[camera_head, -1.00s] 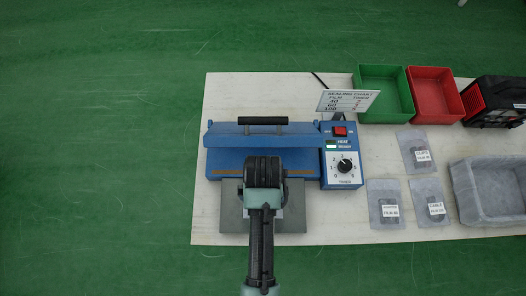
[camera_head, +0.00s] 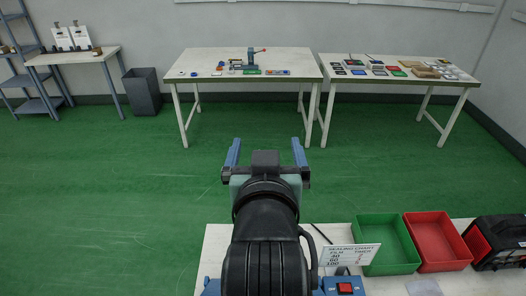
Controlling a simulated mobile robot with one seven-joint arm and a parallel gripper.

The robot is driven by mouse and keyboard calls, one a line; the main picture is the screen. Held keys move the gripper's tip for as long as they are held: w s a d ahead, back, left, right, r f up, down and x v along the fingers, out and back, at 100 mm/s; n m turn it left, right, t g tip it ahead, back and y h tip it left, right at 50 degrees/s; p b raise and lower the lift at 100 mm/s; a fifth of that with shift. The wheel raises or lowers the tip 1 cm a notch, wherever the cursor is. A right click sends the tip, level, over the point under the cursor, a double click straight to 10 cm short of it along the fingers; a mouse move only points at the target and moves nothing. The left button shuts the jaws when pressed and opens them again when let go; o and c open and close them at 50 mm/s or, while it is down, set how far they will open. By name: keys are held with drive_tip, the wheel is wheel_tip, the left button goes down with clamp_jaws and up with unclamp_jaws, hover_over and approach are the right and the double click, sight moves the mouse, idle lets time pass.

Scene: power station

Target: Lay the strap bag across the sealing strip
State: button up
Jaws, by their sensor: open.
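My gripper (camera_head: 266,147) is raised in front of the camera, its two blue-grey fingers spread wide with nothing between them. It points away over the green floor, beyond the near bench. The blue sealer shows only as a corner (camera_head: 211,288) and its control box with a red switch (camera_head: 345,288) at the bottom edge. My arm and the frame edge hide the rest, including the sealing strip. The top of one grey bag (camera_head: 424,287) shows at the bottom; its label is out of frame, so I cannot tell whether it is the strap bag.
A sealing chart card (camera_head: 351,256) stands behind the sealer. A green bin (camera_head: 387,244), a red bin (camera_head: 437,242) and a black-and-red machine (camera_head: 497,242) stand to the right. Two far tables (camera_head: 202,68) (camera_head: 400,80) hold small items. Open floor lies between.

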drive_tip(key=s+r+t, duration=0.4)
drive_tip(key=r, duration=0.6)
drive_tip(key=s+r+t, duration=0.4)
drive_tip(key=r, duration=0.6)
drive_tip(key=s+r+t, duration=0.3)
drive_tip(key=s+r, duration=0.1)
drive_tip(key=r, duration=0.6)
drive_tip(key=shift+s+a+r+t, duration=0.25)
drive_tip(key=shift+s+r+t, duration=0.1)
drive_tip(key=shift+t, duration=0.05)
